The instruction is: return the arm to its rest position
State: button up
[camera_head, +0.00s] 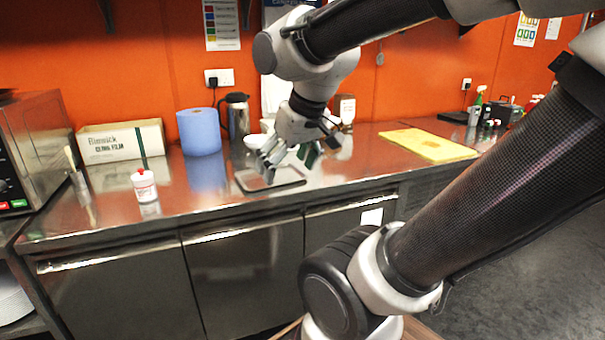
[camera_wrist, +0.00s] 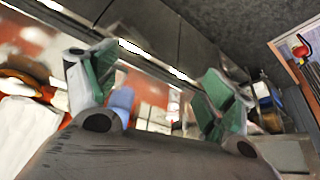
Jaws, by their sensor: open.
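My gripper (camera_head: 290,160) hangs at the end of my arm above the steel counter, over a dark flat tray (camera_head: 288,183). Its jaws are apart and nothing shows between them. In the wrist view my gripper (camera_wrist: 158,95) shows two green-padded fingers spread wide. My arm reaches across the head view from the right, bends at the top and comes down to the gripper. Whether the gripper touches the tray cannot be told.
A yellow cloth (camera_head: 428,144) lies at the right. An oven (camera_head: 40,145) stands at the left.

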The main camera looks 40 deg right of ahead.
jog(key=shift+g, duration=0.5)
jog(key=s, duration=0.5)
jog(key=shift+f, duration=0.25)
